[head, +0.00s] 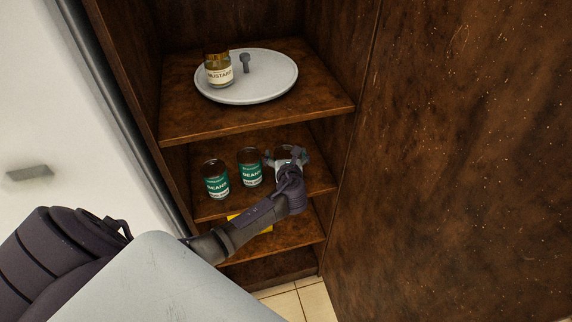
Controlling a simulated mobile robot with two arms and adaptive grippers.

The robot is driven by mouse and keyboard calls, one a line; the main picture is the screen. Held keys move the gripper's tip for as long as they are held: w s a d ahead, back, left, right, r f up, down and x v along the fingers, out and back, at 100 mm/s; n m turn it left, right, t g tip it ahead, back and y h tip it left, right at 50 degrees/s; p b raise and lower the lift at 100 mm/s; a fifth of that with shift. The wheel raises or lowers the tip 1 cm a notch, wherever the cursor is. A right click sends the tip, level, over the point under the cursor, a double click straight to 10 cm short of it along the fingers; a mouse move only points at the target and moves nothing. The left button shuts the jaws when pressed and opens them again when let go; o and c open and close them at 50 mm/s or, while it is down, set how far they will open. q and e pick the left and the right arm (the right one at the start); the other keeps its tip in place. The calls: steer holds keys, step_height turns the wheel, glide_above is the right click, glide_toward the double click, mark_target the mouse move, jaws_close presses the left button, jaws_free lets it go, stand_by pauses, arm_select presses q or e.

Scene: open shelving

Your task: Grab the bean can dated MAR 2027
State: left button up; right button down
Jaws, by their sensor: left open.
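Two green-labelled bean cans stand upright on the middle shelf (211,211) in the head view: a left can (216,182) and a can to its right (250,168). Both labels read BEANS; the date print is too small to read. My left gripper (286,155) is open at the right end of this shelf, just right of the second can. Its fingers spread around a spot where a further can may stand, but the gripper and wrist hide most of it. I cannot tell whether the fingers touch anything. My right gripper is not in view.
The upper shelf (185,125) overhangs the cans and holds a round grey tray (275,88) with a mustard jar (219,75) and a small grey knob (245,62). A yellow item (262,229) lies on the lower shelf, partly hidden. A brown panel (460,160) fills the right.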

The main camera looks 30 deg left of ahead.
arm_select(q)
steer(key=shift+c, duration=0.2)
steer(key=c, duration=1.6)
steer(key=shift+r, duration=0.1)
steer(key=shift+c, duration=0.9)
